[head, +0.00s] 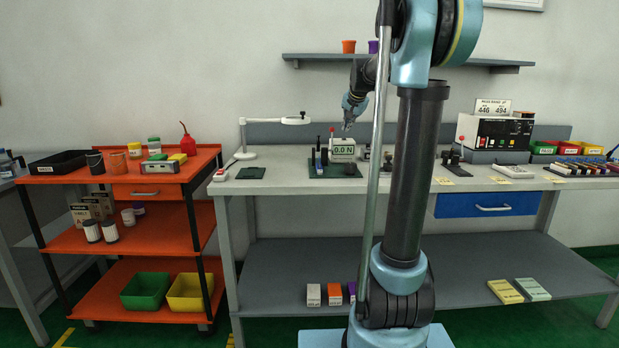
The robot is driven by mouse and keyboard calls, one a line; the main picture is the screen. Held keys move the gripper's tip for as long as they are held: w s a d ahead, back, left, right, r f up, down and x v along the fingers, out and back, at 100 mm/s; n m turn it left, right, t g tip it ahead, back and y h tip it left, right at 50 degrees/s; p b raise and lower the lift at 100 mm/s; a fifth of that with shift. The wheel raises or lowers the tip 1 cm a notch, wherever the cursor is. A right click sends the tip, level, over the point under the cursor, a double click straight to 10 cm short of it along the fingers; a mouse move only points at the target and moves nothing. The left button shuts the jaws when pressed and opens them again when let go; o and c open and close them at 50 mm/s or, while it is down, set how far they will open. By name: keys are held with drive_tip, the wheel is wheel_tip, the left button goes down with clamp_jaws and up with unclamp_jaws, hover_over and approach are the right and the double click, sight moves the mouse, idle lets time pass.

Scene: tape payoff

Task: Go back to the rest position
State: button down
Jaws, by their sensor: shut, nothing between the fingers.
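My gripper (347,123) shows small in the head view, in the air above the back part of the grey workbench (270,183). It points down and looks shut and empty. Just below it stands a small tester with a display reading 0.0 N (343,151), on a dark green base (330,172). The gripper appears apart from the tester, though the depth between them is hard to judge. My arm column and upper links cover the middle of the bench.
An orange cart (147,193) with cups, bins and a red oil can stands at the left. A white lamp (296,120) stands left of the gripper. A wall shelf (330,57) is above. A labelled instrument (495,132) and coloured bins (585,149) are at the right.

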drive_tip(key=s+f+n+g, duration=0.2)
drive_tip(key=s+f, duration=0.8)
drive_tip(key=s, duration=0.6)
drive_tip(key=s+f+n+g, duration=0.2)
drive_tip(key=s+f, duration=0.8)
drive_tip(key=s, duration=0.7)
drive_tip(key=s+f+n+g, duration=0.2)
drive_tip(key=s+f, duration=0.8)
drive_tip(key=s, duration=0.6)
drive_tip(key=shift+s+a+n+h, duration=0.15)
drive_tip(key=shift+n+h, duration=0.25)
drive_tip(key=shift+n, duration=0.1)
drive_tip(key=shift+w+f, duration=0.2)
drive_tip(key=shift+w, duration=0.3)
